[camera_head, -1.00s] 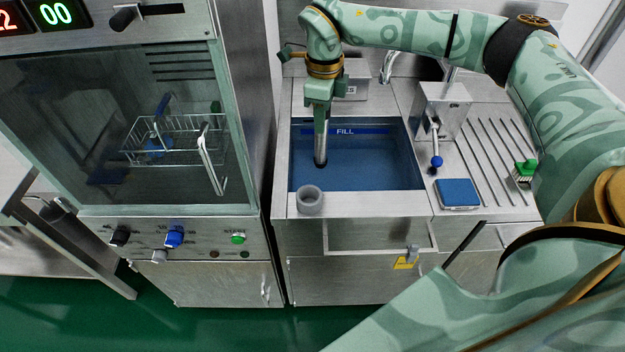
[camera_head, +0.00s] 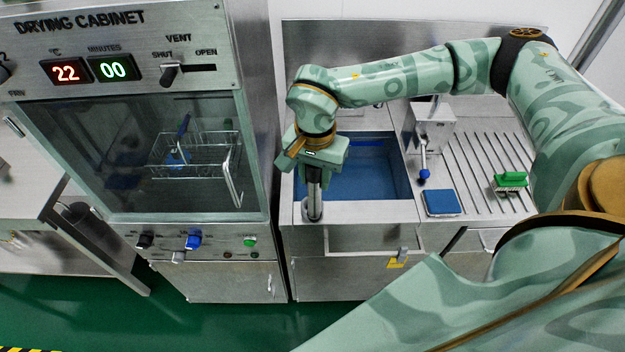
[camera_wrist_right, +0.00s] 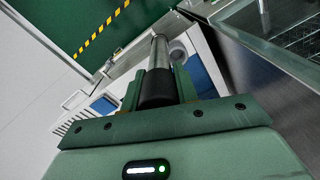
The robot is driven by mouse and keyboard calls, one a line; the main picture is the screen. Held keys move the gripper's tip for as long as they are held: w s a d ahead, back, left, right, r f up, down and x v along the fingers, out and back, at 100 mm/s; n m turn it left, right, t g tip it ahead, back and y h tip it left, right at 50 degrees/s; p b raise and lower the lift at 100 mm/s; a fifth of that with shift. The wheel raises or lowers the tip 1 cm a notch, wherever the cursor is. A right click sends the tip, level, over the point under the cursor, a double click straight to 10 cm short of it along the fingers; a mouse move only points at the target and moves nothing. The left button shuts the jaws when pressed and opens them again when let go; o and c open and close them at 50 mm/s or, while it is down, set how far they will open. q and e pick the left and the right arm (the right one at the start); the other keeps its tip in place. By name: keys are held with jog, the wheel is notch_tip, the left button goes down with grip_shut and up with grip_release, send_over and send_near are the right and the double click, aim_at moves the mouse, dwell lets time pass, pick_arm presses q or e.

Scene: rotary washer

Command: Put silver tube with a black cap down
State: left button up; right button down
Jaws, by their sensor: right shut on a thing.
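My right gripper (camera_head: 314,178) is shut on the silver tube (camera_head: 313,195), which points down at the front left corner of the sink. In the right wrist view the silver tube (camera_wrist_right: 160,52) runs away from the jaws, and its black cap (camera_wrist_right: 157,88) is between the fingers. A grey round cup (camera_head: 308,214) stands on the sink's front rim. The tube's lower end overlaps the cup in the head view; I cannot tell whether it is inside it. The cup also shows beside the tube in the right wrist view (camera_wrist_right: 179,52). My left gripper is not in view.
The blue sink basin (camera_head: 372,180) is just behind the tube. The drying cabinet (camera_head: 255,110) stands close on the left, with a wire basket (camera_head: 200,155) behind its glass.

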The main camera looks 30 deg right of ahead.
jog(key=w+d+f, duration=0.4)
jog(key=w+f, duration=0.3)
jog(key=f, duration=0.3)
jog(key=shift+w+f, duration=0.15)
jog(key=shift+f, duration=0.15)
jog(key=shift+b, duration=0.3)
jog(key=shift+f, duration=0.2)
jog(key=c, duration=1.1)
grip_release()
jog(key=shift+o, duration=0.2)
notch_tip(320, 180, up, 12)
jog(key=shift+r, duration=0.25)
